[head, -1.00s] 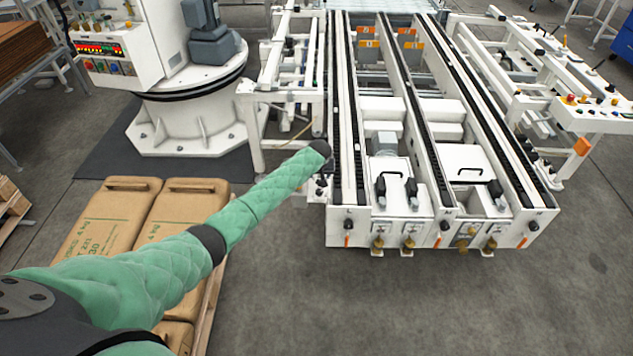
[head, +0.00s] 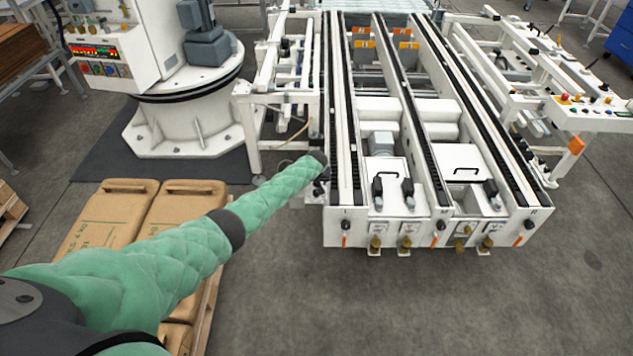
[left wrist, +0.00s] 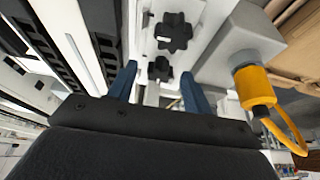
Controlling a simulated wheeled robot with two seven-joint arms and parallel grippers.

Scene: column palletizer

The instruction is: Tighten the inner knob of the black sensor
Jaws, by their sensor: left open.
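In the left wrist view, two black star-shaped knobs sit on a white bracket, a larger one (left wrist: 173,31) and a smaller one (left wrist: 160,68). I cannot tell which is the inner knob, and I cannot clearly make out the black sensor's body. My left gripper (left wrist: 162,78) is open, its blue fingers on either side of the smaller knob in the picture; contact is not visible. In the head view my left arm reaches to the conveyor's left side, where small dark parts (head: 318,189) show past its dark end. The fingers are hidden there. My right gripper is not in view.
A grey box (left wrist: 240,38) with a yellow connector (left wrist: 255,88) and cable stands right of the fingers. The white conveyor (head: 440,226) fills the centre. Bags (head: 105,215) lie on a pallet below my arm. Bare floor (head: 400,305) lies in front.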

